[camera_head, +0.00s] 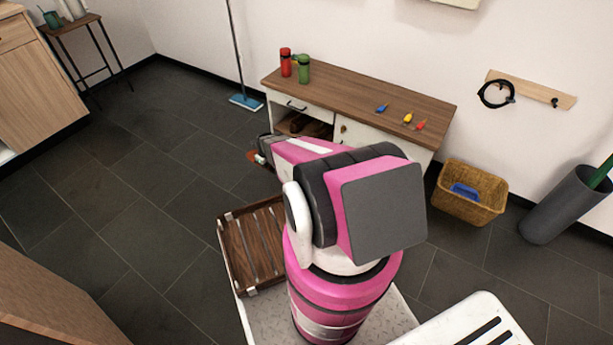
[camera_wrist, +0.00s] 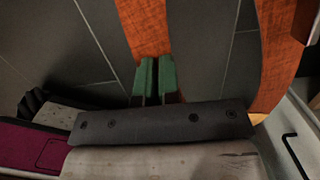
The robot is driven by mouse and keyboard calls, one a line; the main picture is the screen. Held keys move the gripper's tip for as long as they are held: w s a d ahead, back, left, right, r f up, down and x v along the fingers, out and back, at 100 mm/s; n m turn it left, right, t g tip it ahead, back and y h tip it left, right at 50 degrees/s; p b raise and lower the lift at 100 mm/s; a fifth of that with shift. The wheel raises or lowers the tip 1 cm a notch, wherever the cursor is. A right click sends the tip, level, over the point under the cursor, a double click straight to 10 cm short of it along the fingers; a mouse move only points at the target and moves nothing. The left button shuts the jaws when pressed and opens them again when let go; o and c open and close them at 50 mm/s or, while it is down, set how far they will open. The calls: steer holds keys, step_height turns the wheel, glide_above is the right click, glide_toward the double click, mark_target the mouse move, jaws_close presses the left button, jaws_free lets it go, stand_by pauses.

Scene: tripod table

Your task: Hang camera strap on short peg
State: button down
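My gripper (camera_wrist: 156,80) shows two green finger pads close together in the wrist view. An orange-brown band (camera_wrist: 145,25), which looks like the camera strap, runs to the fingertips and appears gripped there. A second wide band of the same colour (camera_wrist: 275,50) passes at the right. In the head view my gripper (camera_head: 261,154) is low before the cabinet, with a little of the orange-brown strap (camera_head: 251,156) beside it. The wooden peg board (camera_head: 530,90) is on the wall at right; a black loop (camera_head: 494,94) hangs on its left peg. Its right peg (camera_head: 555,102) is bare.
The cabinet (camera_head: 360,93) bears red and green bottles and small coloured items. An open compartment (camera_head: 305,124) holds brown objects. A wicker basket (camera_head: 470,205) and a grey bin (camera_head: 566,205) stand below the board. The floor at left is largely clear.

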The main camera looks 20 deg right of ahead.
step_height(320, 180, down, 5)
steer(key=shift+d+r+m, duration=0.1)
steer(key=shift+d+m, duration=0.05)
steer(key=shift+m, duration=0.95)
steer(key=w+d+f, duration=0.2)
steer(key=d, duration=0.1)
steer(key=w+d+f, duration=0.2)
steer(key=w+d, duration=0.1)
steer(key=w+d+f, duration=0.2)
steer(key=d+f, duration=0.1)
steer(key=shift+w+d, duration=0.1)
steer(key=shift+w, duration=0.1)
step_height(320, 180, down, 2)
steer(key=shift+f, duration=0.15)
steer(key=shift+s+f, duration=0.1)
steer(key=shift+f, duration=0.7)
steer(key=c, duration=1.3)
jaws_free()
